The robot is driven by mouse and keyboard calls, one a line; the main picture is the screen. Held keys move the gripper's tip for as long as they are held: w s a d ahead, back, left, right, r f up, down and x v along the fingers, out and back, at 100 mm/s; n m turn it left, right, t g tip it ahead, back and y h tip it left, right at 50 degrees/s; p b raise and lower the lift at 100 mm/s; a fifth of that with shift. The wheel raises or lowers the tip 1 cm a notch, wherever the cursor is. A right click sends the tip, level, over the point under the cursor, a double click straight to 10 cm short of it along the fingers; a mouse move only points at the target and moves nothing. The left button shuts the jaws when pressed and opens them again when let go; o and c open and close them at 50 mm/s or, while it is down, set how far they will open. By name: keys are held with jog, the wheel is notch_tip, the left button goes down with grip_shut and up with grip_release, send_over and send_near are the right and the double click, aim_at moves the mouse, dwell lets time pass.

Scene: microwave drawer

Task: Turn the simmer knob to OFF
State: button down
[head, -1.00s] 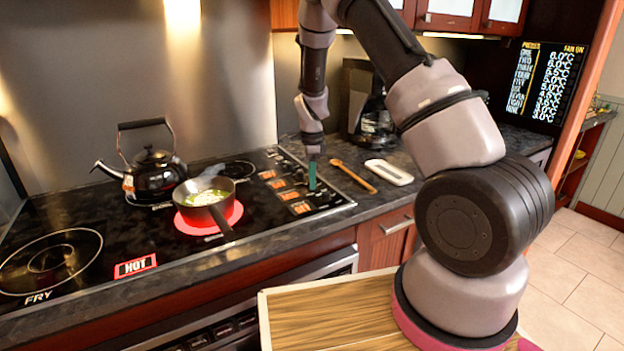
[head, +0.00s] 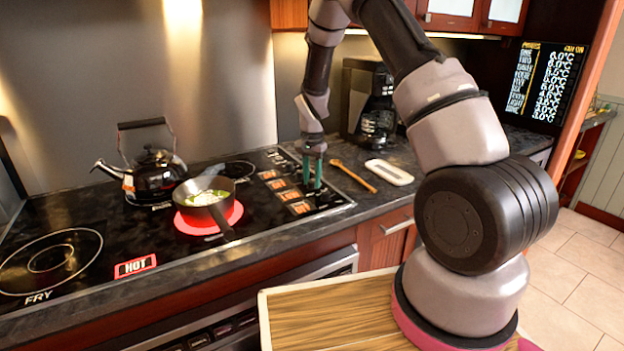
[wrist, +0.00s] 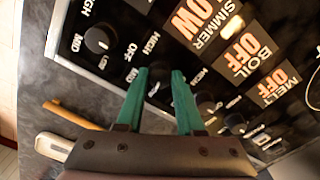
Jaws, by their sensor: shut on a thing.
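The simmer knob (wrist: 158,73) is a dark round knob on the black control panel, in line with the SIMMER display (wrist: 207,20), which reads LOW. My gripper (wrist: 159,72) has two green fingers, one on each side of this knob, shut on it. The knob is partly hidden between the fingertips, so its pointer is unclear. In the head view my gripper (head: 312,187) points down at the panel at the cooktop's right end, with both green fingers visible.
Another knob (wrist: 97,40) and two more (wrist: 206,103) lie along the same row. The BOIL (wrist: 243,57) and MELT (wrist: 273,86) displays read OFF. A pan (head: 204,203) sits on a glowing red burner, a kettle (head: 154,172) behind it. A wooden spoon (head: 353,177) lies right.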

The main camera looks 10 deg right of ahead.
aim_at(312, 181)
jog(key=n, duration=1.1)
jog(key=shift+n, duration=2)
jog(key=c, duration=0.5)
grip_release()
jog(key=shift+c, duration=0.2)
notch_tip(312, 181, up, 11)
